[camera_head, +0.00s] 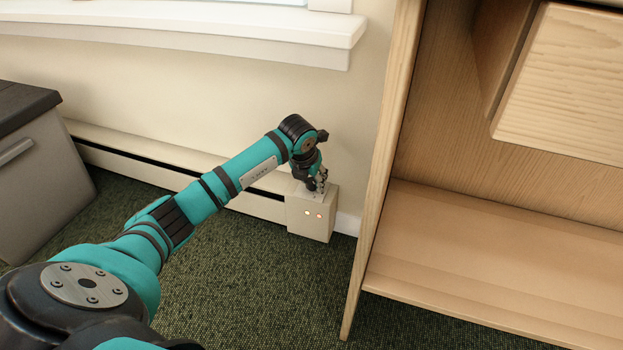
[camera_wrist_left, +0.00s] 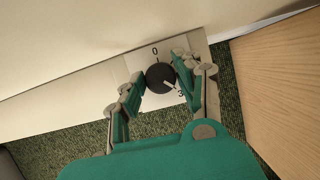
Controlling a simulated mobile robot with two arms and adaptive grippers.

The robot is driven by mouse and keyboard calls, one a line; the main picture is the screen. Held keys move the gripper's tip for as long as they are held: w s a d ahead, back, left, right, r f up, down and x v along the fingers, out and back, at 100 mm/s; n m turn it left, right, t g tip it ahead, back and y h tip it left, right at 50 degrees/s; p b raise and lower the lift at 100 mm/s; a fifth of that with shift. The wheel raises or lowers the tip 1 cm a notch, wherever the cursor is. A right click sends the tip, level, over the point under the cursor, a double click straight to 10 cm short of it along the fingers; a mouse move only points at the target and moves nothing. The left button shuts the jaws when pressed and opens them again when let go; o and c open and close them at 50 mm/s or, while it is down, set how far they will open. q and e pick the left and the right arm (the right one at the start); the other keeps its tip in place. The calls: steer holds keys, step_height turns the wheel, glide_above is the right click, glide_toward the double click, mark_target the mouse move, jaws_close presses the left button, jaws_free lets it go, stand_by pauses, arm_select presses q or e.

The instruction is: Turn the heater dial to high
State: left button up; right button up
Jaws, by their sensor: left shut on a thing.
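The heater's end box (camera_head: 312,222) is a cream block at the right end of the long baseboard heater. Two small lights glow on its front. The round black dial (camera_wrist_left: 160,78) is on the box's top plate, and a pale pointer mark on it points to the lower right, close to the printed 3. A printed 0 is above the dial in the left wrist view. My left gripper (camera_wrist_left: 157,76) is shut on the dial, with a finger on each side. In the head view the left gripper (camera_head: 319,184) reaches down onto the box and hides the dial. My right gripper is not in view.
A wooden shelf unit (camera_head: 385,140) stands close to the right of the box. The baseboard heater (camera_head: 110,150) runs along the wall below a white windowsill (camera_head: 200,27). A grey cabinet (camera_head: 40,180) is at the left. Green carpet lies open in front.

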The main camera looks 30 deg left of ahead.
arm_select(q)
steer(key=shift+a+r+m+h+p, duration=0.15)
steer(key=shift+r+m+h+p, duration=0.15)
steer(key=shift+m+p, duration=0.65)
steer(key=shift+f+m+h+p, duration=0.2)
steer(key=shift+m+h+p, duration=0.1)
steer(key=shift+m+p, duration=0.15)
steer(key=shift+f, duration=0.1)
steer(key=o, duration=1.1)
